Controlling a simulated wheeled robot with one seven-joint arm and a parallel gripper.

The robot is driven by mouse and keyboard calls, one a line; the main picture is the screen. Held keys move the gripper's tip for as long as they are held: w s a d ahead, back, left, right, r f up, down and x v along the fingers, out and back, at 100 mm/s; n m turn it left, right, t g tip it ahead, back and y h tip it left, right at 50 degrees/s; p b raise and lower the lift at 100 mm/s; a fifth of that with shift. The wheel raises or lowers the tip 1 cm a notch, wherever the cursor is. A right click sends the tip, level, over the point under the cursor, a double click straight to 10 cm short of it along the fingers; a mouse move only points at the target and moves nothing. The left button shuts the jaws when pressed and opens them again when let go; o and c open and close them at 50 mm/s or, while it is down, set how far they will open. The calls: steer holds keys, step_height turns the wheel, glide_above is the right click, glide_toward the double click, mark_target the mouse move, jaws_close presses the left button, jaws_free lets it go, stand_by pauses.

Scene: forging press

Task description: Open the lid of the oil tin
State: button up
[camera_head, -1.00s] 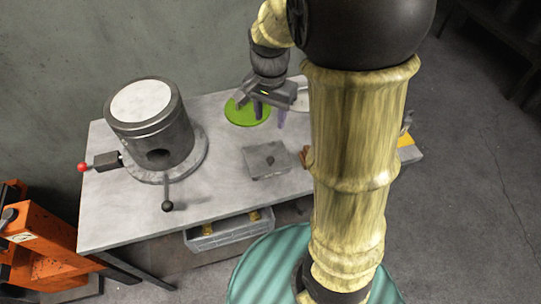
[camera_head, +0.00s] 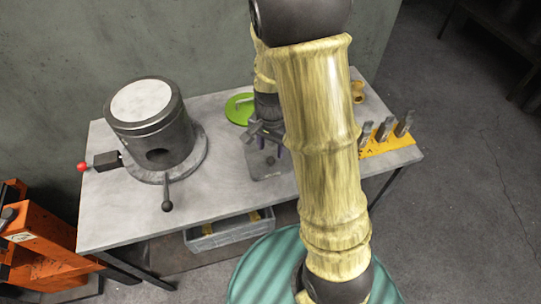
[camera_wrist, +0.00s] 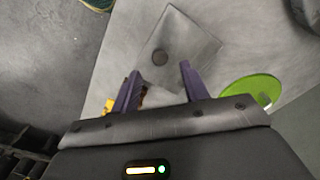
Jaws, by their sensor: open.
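I cannot pick out an oil tin for certain. My gripper (camera_head: 269,147) is open with nothing between its fingers, over a flat grey square piece (camera_head: 270,170). In the wrist view this square piece (camera_wrist: 185,52) shows a dark round spot on top, just beyond the spread fingertips of my gripper (camera_wrist: 159,70). I cannot tell whether the fingers touch it. A bright green disc (camera_head: 236,113) with a pale bar-like thing on it lies behind my gripper. The disc also shows at the right in the wrist view (camera_wrist: 236,92). My arm hides part of the table.
A dark cylinder furnace (camera_head: 150,125) with a pale top and a ball-ended lever stands at left. A yellow rack (camera_head: 400,146) with several grey upright pieces is at right, brassy parts (camera_head: 357,92) behind it. The table (camera_head: 125,215) is clear at front left.

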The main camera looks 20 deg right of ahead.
mark_target(271, 159)
step_height(271, 159, down, 5)
steer(key=shift+r, duration=0.15)
jaws_close()
